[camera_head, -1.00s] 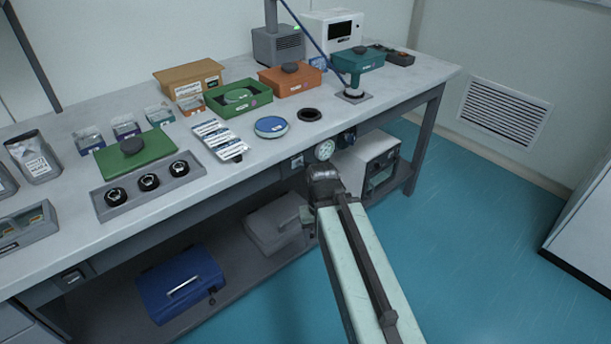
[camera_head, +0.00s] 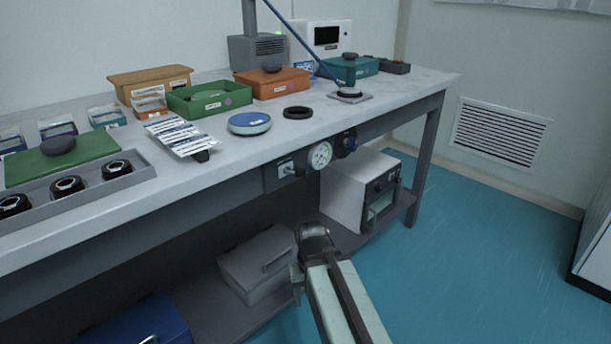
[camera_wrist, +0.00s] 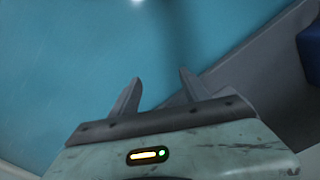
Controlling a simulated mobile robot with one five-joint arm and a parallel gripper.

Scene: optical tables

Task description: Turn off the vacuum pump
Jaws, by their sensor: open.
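A white boxy unit (camera_head: 352,192) with a dark control front sits on the lower shelf, under the bench's right end; it looks like the vacuum pump, but I cannot read a label. Small knobs show on its front, and its switch state is too small to tell. Above it, a round gauge (camera_head: 320,155), a switch plate (camera_head: 286,169) and a dark knob (camera_head: 346,143) are on the bench's front rail. My gripper (camera_wrist: 158,90) is open and empty in the wrist view, over the blue floor and the grey shelf edge. In the head view, my arm's end is low in front of the shelf, apart from the unit.
The bench (camera_head: 214,175) carries trays, boxes and a blue round dish (camera_head: 250,123). A grey case (camera_head: 258,262) and a blue case (camera_head: 140,325) lie on the lower shelf. The blue floor (camera_head: 470,260) is clear at right, up to a white cabinet (camera_head: 597,245).

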